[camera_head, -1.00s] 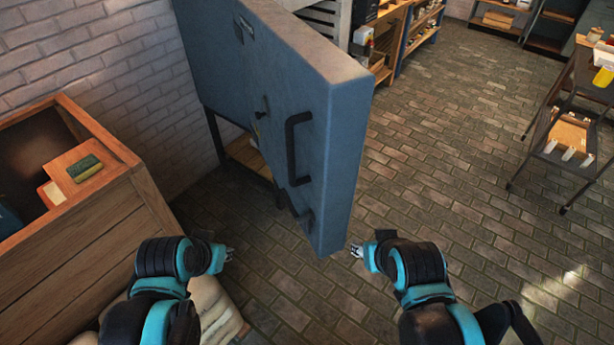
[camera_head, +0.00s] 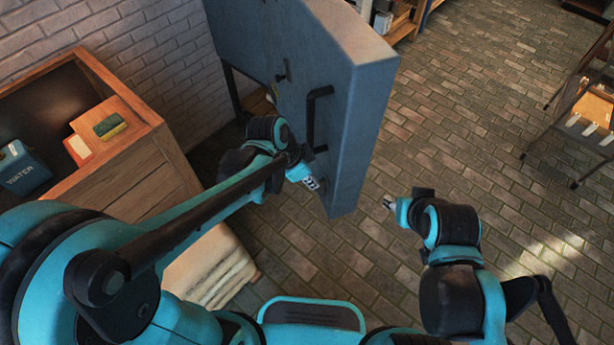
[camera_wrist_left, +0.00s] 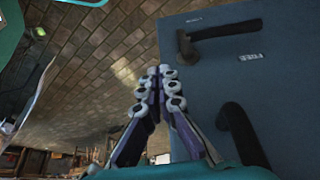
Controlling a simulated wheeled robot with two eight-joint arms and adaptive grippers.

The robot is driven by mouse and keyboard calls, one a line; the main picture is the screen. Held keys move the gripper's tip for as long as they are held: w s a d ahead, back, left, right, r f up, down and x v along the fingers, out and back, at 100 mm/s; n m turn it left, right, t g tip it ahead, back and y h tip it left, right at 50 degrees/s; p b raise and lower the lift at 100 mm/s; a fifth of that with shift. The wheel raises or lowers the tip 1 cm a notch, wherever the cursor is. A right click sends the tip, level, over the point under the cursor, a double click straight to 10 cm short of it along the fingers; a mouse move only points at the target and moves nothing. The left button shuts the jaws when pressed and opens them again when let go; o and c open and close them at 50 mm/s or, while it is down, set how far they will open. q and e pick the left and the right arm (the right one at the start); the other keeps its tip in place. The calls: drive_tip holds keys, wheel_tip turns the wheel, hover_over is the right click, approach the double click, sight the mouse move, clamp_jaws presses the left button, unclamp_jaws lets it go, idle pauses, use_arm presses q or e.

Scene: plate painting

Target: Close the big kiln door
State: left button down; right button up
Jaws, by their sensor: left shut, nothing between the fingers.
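The big kiln door (camera_head: 345,130) is a thick blue-grey slab that stands swung open, with its free edge toward me. It has a black bar handle (camera_head: 313,118) on its face. My left gripper (camera_head: 311,183) is shut and empty beside the lower part of the door's face, below the bar handle. In the left wrist view the door (camera_wrist_left: 265,90) fills the right side, with a dark lever and part of a black handle on it. The shut fingers (camera_wrist_left: 168,72) are left of the lever. I cannot tell if they touch the door. My right gripper (camera_head: 388,204) is right of the door's edge, apart from it; its fingers are too small to judge.
A wooden crate (camera_head: 150,160) with a sponge (camera_head: 110,126) on a ledge and a blue water container (camera_head: 22,170) inside stands at left. Pale sacks (camera_head: 215,270) lie beside it. A dark metal cart (camera_head: 565,110) stands at far right. The brick floor (camera_head: 470,130) between is clear.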

sight(335, 188)
use_arm(q)
drive_tip(key=shift+w+d+f+b, duration=0.25)
drive_tip(key=shift+w+d+f, duration=0.15)
drive_tip(key=shift+d, duration=0.35)
drive_tip(key=shift+w+d+f+b, duration=0.35)
drive_tip(key=shift+d+f, duration=0.1)
drive_tip(key=shift+d, duration=0.25)
drive_tip(key=shift+w+d+f+b, duration=0.2)
drive_tip(key=shift+w+d+f, duration=0.2)
drive_tip(key=shift+d, duration=0.35)
drive_tip(key=shift+d, duration=0.1)
